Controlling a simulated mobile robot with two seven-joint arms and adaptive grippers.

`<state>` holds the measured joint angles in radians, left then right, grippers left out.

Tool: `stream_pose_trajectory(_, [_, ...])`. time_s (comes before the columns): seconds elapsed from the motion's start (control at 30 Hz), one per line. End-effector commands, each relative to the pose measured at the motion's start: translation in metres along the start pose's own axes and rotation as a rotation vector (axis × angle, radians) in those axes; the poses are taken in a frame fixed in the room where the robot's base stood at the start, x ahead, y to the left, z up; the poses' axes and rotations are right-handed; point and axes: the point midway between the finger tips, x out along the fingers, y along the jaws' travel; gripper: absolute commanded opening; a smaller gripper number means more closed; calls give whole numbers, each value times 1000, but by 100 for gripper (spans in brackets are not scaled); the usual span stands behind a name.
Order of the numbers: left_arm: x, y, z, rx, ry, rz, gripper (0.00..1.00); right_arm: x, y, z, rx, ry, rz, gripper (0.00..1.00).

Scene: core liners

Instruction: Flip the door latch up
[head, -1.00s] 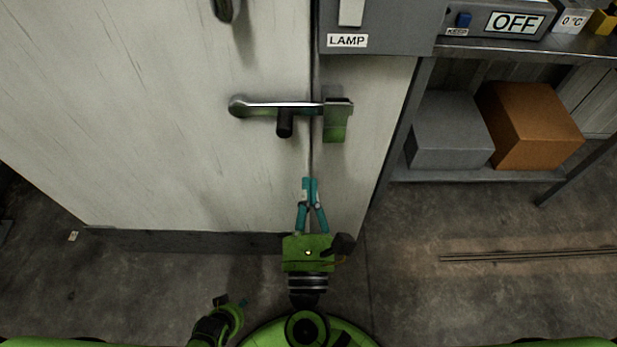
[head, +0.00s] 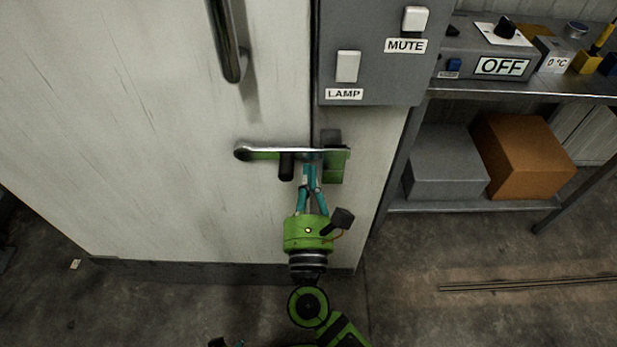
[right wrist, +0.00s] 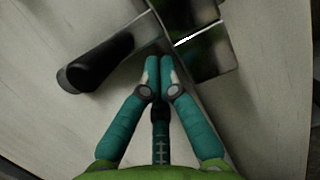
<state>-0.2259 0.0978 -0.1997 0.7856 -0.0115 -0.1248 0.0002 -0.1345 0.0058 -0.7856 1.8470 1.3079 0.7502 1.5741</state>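The door latch (head: 262,153) is a horizontal metal bar across the gap between the pale door (head: 170,150) and its frame. Only a sliver of my left gripper (head: 228,343) shows at the bottom edge.
A grey panel (head: 375,80) with LAMP and MUTE switches juts out above the latch. A door handle (head: 228,45) hangs upper left. On the right, a metal shelf (head: 480,206) holds a grey box (head: 445,165) and an orange box (head: 527,155). The floor in front is clear.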

Motion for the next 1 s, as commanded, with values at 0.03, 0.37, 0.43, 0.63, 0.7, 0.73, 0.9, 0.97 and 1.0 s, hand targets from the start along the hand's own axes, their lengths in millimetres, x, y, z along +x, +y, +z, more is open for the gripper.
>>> stream_pose_trajectory(0.03, [0,0,0,0,-1,0,52,0,0,0,0,0,0,0])
stream_pose_trajectory(0.37, [-14,0,3,-2,-24,1,52,2,-2,11,-57,0,13,0])
stream_pose_trajectory(0.43, [-20,0,13,-3,-52,2,52,4,-3,15,-89,0,21,0])
stream_pose_trajectory(0.63, [-34,8,64,-7,-158,12,52,4,-5,17,-138,-2,33,0])
stream_pose_trajectory(0.7, [-35,11,73,-9,-173,16,52,4,-5,16,-137,-2,33,0])
stream_pose_trajectory(0.73, [-36,12,75,-9,-176,17,52,4,-5,16,-137,-2,32,0])
stream_pose_trajectory(0.9, [-30,14,55,-13,-141,19,52,4,-5,16,-136,-2,32,0])
stream_pose_trajectory(0.97, [-29,13,48,-13,-130,17,52,2,-5,16,-136,-1,33,0])
stream_pose_trajectory(1.0, [-29,12,49,-13,-131,17,52,-1,-5,15,-137,0,33,0])
